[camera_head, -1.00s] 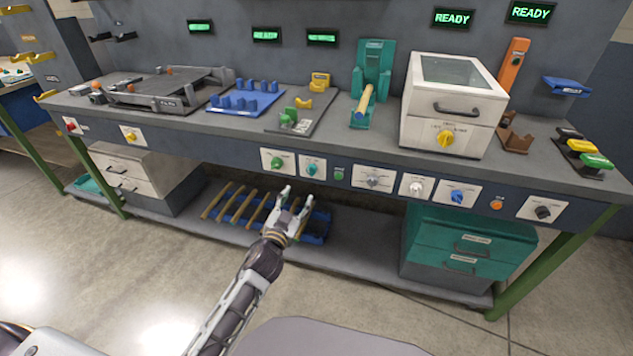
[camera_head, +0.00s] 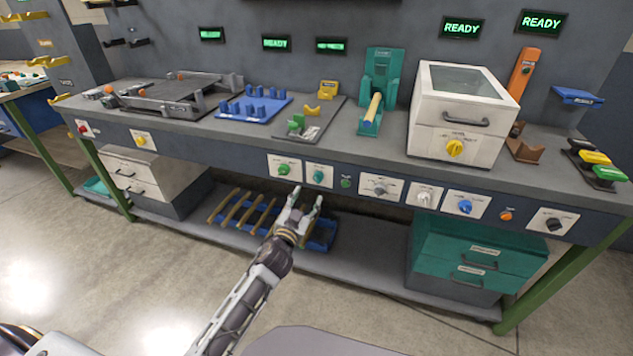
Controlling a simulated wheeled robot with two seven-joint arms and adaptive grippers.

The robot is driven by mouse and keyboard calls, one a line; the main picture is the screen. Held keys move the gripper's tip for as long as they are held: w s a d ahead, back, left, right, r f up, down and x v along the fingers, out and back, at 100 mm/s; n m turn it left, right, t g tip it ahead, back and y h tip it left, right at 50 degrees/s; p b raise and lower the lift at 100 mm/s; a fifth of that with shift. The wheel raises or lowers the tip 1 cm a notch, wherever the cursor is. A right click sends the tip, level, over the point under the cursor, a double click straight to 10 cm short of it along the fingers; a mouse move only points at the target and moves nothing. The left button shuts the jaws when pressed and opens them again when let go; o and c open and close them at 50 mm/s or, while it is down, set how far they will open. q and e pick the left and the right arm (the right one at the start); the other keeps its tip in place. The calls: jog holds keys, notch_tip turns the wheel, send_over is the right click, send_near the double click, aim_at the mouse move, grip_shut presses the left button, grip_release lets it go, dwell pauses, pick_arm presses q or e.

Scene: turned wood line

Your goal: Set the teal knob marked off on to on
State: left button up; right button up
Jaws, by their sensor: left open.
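The teal knob (camera_head: 318,175) sits on a small white plate on the bench's front panel, just right of a green knob (camera_head: 283,169). Its marking and pointer are too small to read. My left gripper (camera_head: 306,194) is open and empty, its fingertips pointing up just below the teal knob's plate. The fingers look close to the panel; I cannot tell whether they touch it. My right gripper is not in view.
A green button (camera_head: 345,183) and a grey knob (camera_head: 379,188) lie to the right on the panel. Below, the shelf holds a blue tray (camera_head: 322,236) with wooden rods. A white box (camera_head: 455,135) stands on the bench.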

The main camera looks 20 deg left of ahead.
aim_at(317, 180)
pick_arm(q)
jog(key=w, duration=0.6)
jog(key=shift+w+d+b, duration=0.15)
jog(key=shift+w+b, duration=0.1)
jog(key=shift+b, duration=0.1)
jog(key=shift+w, duration=1.25)
jog(key=shift+w+b, duration=0.3)
jog(key=shift+w, duration=0.6)
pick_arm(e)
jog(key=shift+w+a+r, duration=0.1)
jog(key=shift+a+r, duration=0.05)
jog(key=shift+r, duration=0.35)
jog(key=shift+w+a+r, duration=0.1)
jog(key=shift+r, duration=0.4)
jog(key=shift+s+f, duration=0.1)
pick_arm(q)
jog(key=shift+c, duration=0.4)
jog(key=c, duration=0.9)
jog(key=shift+c, duration=0.2)
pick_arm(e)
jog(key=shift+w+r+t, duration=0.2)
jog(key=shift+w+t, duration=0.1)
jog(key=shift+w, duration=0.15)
